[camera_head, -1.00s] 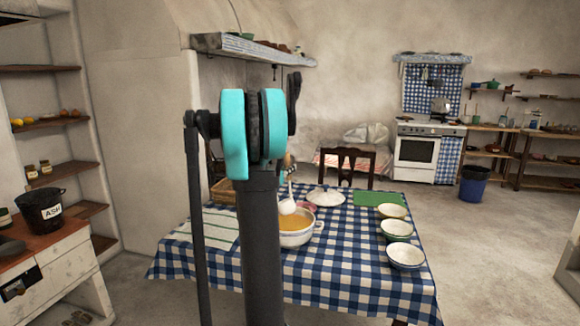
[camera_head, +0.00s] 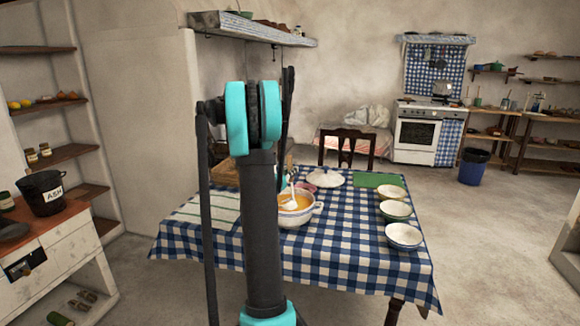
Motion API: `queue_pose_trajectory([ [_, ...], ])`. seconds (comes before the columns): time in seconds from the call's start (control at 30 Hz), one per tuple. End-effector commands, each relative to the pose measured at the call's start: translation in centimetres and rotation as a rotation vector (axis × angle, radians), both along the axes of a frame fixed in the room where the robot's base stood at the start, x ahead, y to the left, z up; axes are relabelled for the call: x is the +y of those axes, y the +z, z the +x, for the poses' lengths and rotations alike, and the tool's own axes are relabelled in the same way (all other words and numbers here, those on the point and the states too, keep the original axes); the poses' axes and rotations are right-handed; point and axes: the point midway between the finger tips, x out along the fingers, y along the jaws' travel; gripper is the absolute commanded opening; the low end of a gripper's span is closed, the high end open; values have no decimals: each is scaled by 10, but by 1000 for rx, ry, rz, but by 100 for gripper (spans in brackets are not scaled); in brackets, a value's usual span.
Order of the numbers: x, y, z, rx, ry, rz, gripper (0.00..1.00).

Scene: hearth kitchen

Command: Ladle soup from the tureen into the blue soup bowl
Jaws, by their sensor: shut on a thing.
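The white tureen (camera_head: 300,220), with a blue band and orange soup in it, stands on the checked table, partly hidden by my arm. A white ladle (camera_head: 291,204) has its bowl down in the tureen's mouth, at the soup. My gripper (camera_head: 291,178) is mostly hidden behind my arm; it is above the tureen and shut on the ladle's upper handle. Three bowls stand in a row at the table's right side. The front one, with a bluish rim, looks like the blue soup bowl (camera_head: 403,238); its inside looks pale and empty.
A green-rimmed bowl (camera_head: 395,211) and a yellowish bowl (camera_head: 391,193) stand behind it. A white lid (camera_head: 326,179) and a green mat (camera_head: 379,180) lie farther back. A striped towel (camera_head: 205,211) lies left. A chair (camera_head: 346,146) stands behind. The table between tureen and bowls is clear.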

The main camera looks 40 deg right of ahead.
Motion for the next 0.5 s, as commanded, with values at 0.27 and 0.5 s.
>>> queue_pose_trajectory([
  [0.27, 4, -17, 9, 0, 2, 0, 0],
  [0.5, 7, -17, 16, 0, -2, 0, 0],
])
